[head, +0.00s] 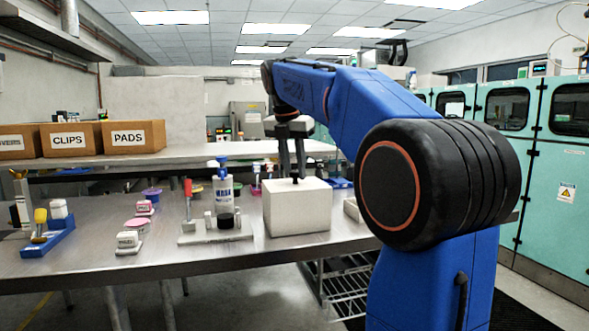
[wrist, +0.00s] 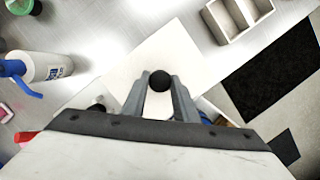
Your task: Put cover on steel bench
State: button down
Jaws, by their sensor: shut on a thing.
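The cover (head: 297,212) is a white box with a small black knob on top. In the head view it is upright at the right part of the steel bench (head: 185,262), near its front edge. I cannot tell whether its underside touches the bench. My gripper (head: 293,176) comes down from above and is shut on the cover's knob. In the wrist view the black knob sits between the fingertips of my gripper (wrist: 160,88), with the white top of the cover (wrist: 150,55) around it. The cover hides whatever is behind or under it.
A wash bottle (head: 223,188) and a grey holder with a red-handled tool stand left of the cover. A divided pale tray (wrist: 240,17) lies to its right. A blue rack (head: 48,240) and small jars are farther left. Cardboard boxes (head: 133,136) sit on the back shelf.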

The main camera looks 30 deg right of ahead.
jog(key=c, duration=1.4)
grip_release()
jog(key=shift+f, duration=0.1)
jog(key=v, duration=1.2)
jog(key=s+a+f+m+t+y, duration=0.1)
jog(key=s+a+f+m, duration=0.3)
jog(key=s+f+m, duration=0.4)
jog(key=s+a+f+m+t+y, duration=0.1)
jog(key=s+a+f+m, duration=0.3)
jog(key=f, duration=1.7)
jog(key=s+a+f+m+t, duration=0.1)
jog(key=s+a+f+m, duration=0.3)
jog(key=s+f+m, duration=0.7)
jog(key=s+f, duration=0.3)
jog(key=s, duration=0.2)
jog(key=shift+s+a+f+m+y, duration=0.15)
jog(key=shift+a+f+m+y, duration=0.05)
jog(key=shift+f+m+y, duration=0.2)
